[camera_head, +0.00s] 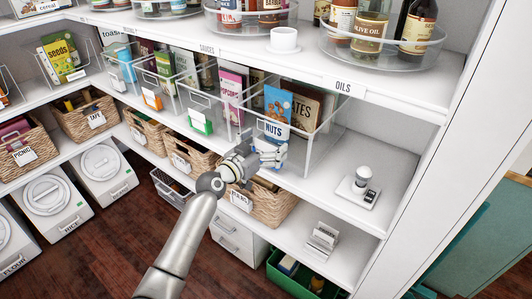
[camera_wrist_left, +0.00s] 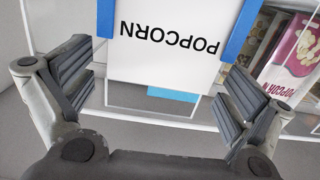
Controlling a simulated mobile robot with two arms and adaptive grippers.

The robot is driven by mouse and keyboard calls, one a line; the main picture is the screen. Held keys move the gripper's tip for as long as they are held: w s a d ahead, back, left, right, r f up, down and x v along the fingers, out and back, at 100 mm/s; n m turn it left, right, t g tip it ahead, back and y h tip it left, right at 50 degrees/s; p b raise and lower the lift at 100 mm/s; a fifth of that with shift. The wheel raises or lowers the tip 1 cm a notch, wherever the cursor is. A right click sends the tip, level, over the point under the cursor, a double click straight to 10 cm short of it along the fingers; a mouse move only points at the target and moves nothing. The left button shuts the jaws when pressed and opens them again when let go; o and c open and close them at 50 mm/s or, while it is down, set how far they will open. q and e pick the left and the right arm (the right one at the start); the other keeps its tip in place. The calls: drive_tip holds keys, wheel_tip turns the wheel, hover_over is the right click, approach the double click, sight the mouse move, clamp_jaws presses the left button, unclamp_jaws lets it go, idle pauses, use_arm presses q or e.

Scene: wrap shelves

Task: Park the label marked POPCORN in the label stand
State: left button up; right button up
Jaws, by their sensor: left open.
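In the left wrist view, a white label marked POPCORN (camera_wrist_left: 165,52) appears upside down with blue strips at its sides. It is in front of a clear bin, beyond my fingertips. My left gripper (camera_head: 268,160) is open, its fingers apart on either side below the label. The gripper also shows in the wrist view (camera_wrist_left: 160,100), with nothing between its pads. In the head view I cannot make out the POPCORN label; NUTS lettering (camera_head: 273,129) shows just above the gripper. A small white stand (camera_head: 322,240), likely the label stand, is on the lower shelf; its lettering is unreadable.
A pink popcorn pack (camera_head: 232,90) stands in the clear bin left of the gripper. A small jar on a scale (camera_head: 359,188) is on the shelf to the right. Wicker baskets (camera_head: 272,207) are below. A green crate (camera_head: 290,278) is under the lower shelf.

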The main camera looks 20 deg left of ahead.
drive_tip(key=shift+d, duration=0.15)
use_arm(q)
drive_tip(key=shift+c, duration=0.7)
drive_tip(key=c, duration=0.6)
drive_tip(key=shift+c, duration=0.2)
use_arm(e)
drive_tip(key=shift+d, duration=0.15)
